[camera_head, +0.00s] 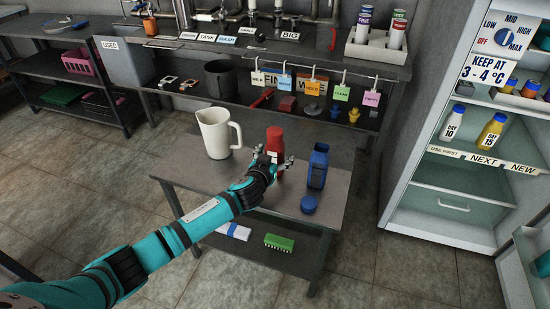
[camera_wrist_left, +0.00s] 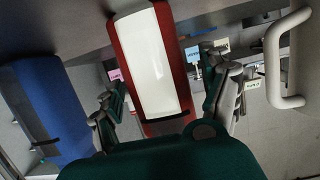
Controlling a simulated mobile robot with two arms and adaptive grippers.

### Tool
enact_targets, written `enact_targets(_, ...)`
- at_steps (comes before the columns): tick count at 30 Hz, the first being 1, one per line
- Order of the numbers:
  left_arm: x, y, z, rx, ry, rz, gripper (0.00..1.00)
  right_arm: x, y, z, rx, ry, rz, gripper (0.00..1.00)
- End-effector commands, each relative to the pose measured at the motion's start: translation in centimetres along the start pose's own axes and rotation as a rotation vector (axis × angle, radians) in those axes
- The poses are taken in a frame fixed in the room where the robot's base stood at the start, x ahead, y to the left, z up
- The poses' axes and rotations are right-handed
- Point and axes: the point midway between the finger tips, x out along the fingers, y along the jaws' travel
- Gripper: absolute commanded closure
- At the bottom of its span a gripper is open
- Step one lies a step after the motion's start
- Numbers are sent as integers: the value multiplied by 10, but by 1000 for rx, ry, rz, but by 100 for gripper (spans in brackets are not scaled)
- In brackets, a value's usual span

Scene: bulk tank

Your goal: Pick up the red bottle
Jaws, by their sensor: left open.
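The red bottle (camera_head: 274,139) stands upright on the small grey table (camera_head: 235,195), between the white jug (camera_head: 214,135) and the blue bottle (camera_head: 318,168). My left gripper (camera_head: 273,159) is at the red bottle's near side, open. In the left wrist view the red bottle (camera_wrist_left: 150,65), with a large white label, shows between the two spread fingers of the left gripper (camera_wrist_left: 166,102). I cannot tell whether either finger touches it. The blue bottle (camera_wrist_left: 50,110) is at the left there, and the jug's handle (camera_wrist_left: 276,60) at the right. My right gripper is not in view.
A blue lid (camera_head: 309,204) lies on the table near the blue bottle. A green brush (camera_head: 279,242) is on the lower shelf. A workbench with hanging tags (camera_head: 341,92) stands behind. An open fridge (camera_head: 455,190) is at the right. Floor is clear at the front.

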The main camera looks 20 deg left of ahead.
Motion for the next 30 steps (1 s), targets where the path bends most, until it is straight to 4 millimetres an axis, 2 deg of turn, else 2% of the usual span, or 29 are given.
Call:
enact_targets(7,2,0,0,0,0,0,20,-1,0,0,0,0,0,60)
enact_targets(23,2,0,0,0,0,0,89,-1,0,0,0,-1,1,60)
enact_targets(24,2,0,-2,-1,2,0,92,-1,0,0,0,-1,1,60)
enact_targets(30,1,0,-2,-1,2,0,92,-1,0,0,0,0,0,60)
